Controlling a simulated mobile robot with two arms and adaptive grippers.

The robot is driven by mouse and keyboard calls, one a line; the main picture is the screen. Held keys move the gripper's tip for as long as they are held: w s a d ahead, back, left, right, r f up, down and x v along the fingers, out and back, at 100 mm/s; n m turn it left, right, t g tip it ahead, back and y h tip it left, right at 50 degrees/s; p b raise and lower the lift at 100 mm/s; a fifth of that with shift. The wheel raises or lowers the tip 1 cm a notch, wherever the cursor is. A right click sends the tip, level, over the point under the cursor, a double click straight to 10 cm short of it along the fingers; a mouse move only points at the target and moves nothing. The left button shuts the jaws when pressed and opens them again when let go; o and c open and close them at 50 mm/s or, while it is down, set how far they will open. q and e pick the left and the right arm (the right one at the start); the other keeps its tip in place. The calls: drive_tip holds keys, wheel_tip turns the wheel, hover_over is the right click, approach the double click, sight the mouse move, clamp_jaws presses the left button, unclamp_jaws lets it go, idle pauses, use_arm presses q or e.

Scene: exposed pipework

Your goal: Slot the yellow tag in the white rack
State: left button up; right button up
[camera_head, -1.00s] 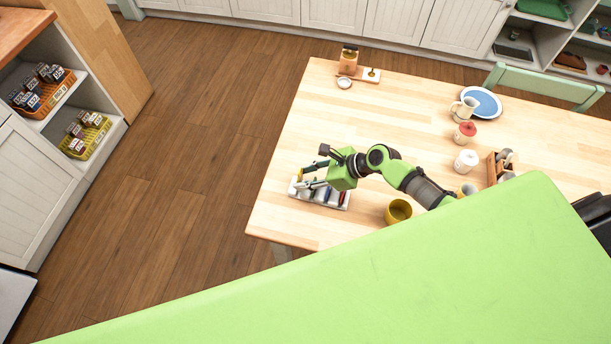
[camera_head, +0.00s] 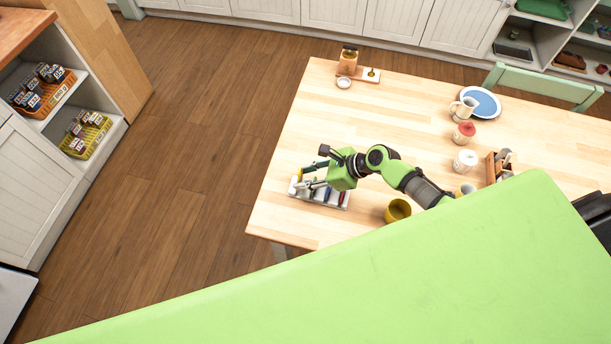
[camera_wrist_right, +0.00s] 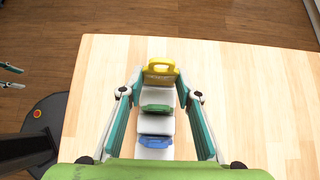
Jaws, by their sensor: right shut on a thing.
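My right gripper (camera_head: 311,178) is over the white rack (camera_head: 319,203) on the table. In the right wrist view its two teal fingertips (camera_wrist_right: 161,79) close on the sides of the yellow tag (camera_wrist_right: 160,67). The yellow tag is at the far end of the white rack (camera_wrist_right: 157,97), in line with a green tag (camera_wrist_right: 157,107) and a blue tag (camera_wrist_right: 155,141) standing in it. I cannot tell whether the yellow tag's lower edge is inside a slot. My left gripper (camera_wrist_right: 22,78) shows at the left edge of the wrist view, fingers apart and empty.
A yellow cup (camera_head: 397,210) stands right of the rack. Farther right are a white jar (camera_head: 465,161), a red-lidded jar (camera_head: 464,133), a jug (camera_head: 463,108), a plate (camera_head: 485,102) and a wooden caddy (camera_head: 494,168). Bare tabletop (camera_head: 300,120) lies behind the rack.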

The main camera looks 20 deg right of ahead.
drive_tip(key=shift+r+p, duration=0.1)
drive_tip(key=shift+p, duration=0.4)
idle(0.5)
drive_tip(key=shift+f+b, duration=1.15)
drive_tip(key=shift+f, duration=0.65)
drive_tip(key=o, duration=1)
drive_tip(key=shift+d+r, duration=0.1)
drive_tip(key=v, duration=1.1)
drive_tip(key=shift+s+d+r, duration=0.2)
drive_tip(key=shift+s+r, duration=0.05)
drive_tip(key=shift+r, duration=0.05)
